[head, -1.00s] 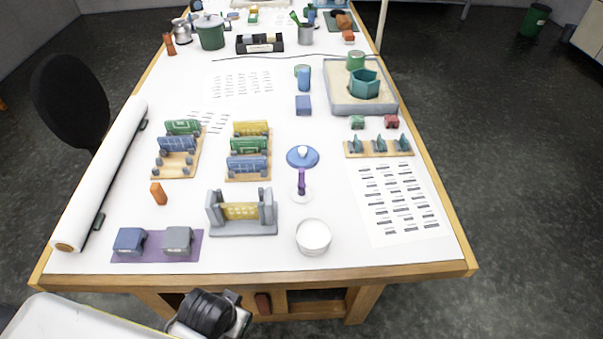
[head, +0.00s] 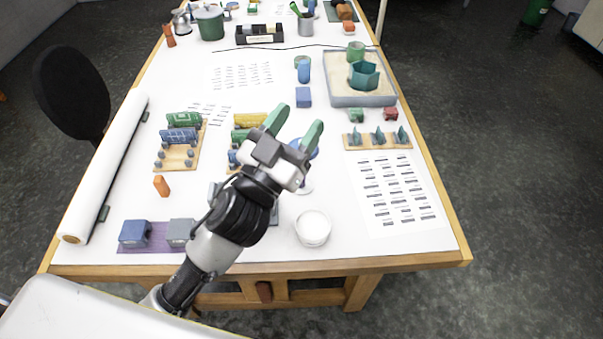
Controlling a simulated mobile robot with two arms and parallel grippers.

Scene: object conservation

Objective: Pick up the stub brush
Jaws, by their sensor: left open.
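My left gripper (head: 294,126) is open, with two green fingers apart and pointing to the far side of the table. It is empty and hangs over the middle of the table. The stub brush, which I take to be the purple upright piece on a small white round base (head: 307,187), is almost wholly hidden behind my gripper's wrist. Only the edge of that base shows, just right of the wrist. A blue round disc (head: 311,149) is partly hidden behind the right finger. My right gripper is not in view.
A white round tub (head: 313,229) stands near the front edge. My arm covers most of a grey stand. Wooden racks (head: 178,158) stand to the left, and a printed sheet (head: 398,195) lies to the right. A sand tray (head: 362,100) is farther back.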

